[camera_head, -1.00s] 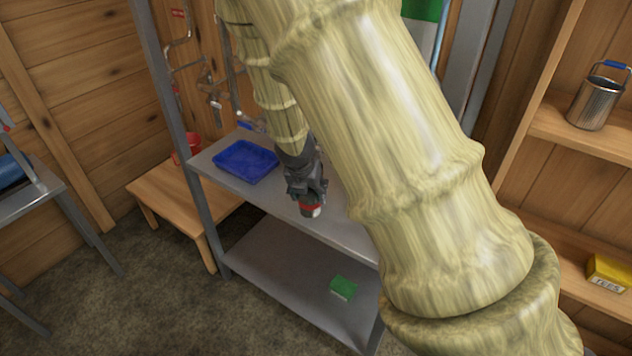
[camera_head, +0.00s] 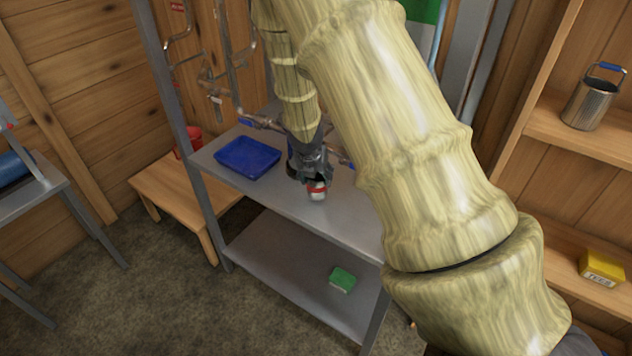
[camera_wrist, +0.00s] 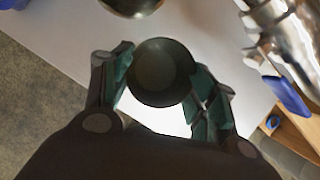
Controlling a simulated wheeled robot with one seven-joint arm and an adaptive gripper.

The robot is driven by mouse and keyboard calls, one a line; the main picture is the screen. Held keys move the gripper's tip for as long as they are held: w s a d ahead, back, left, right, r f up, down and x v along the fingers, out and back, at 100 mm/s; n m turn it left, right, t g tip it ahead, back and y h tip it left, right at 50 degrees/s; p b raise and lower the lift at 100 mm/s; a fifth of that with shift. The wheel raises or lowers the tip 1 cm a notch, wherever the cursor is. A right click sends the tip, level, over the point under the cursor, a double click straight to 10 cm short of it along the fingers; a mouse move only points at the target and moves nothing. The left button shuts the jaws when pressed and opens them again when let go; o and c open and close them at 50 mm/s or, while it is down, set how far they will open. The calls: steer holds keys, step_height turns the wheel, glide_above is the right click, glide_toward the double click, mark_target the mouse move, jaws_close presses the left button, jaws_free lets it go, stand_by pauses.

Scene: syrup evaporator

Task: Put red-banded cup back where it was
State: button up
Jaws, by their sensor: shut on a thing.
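The red-banded cup (camera_head: 317,191) is metal-grey with a red band and is held at the end of my gripper (camera_head: 313,176), over the upper grey shelf (camera_head: 285,197). In the wrist view my gripper (camera_wrist: 160,88) has its two fingers closed on the sides of the cup (camera_wrist: 161,72), seen from above as a dark round opening. The cup is near the shelf top; whether it touches the surface cannot be told.
A blue tray (camera_head: 248,157) lies on the shelf left of my gripper. Pipes and valves (camera_head: 262,122) run behind the shelf. A green block (camera_head: 342,279) is on the lower shelf. A wooden bench (camera_head: 182,190) with a red bucket stands left. Shelf space right of the cup is partly hidden by my arm.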

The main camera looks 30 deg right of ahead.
steer(key=shift+f+b, duration=0.4)
steer(key=shift+f, duration=0.75)
steer(key=shift+f, duration=0.2)
steer(key=o, duration=1.5)
steer(key=shift+a+r, duration=0.1)
steer(key=shift+o, duration=0.2)
steer(key=shift+r, duration=0.1)
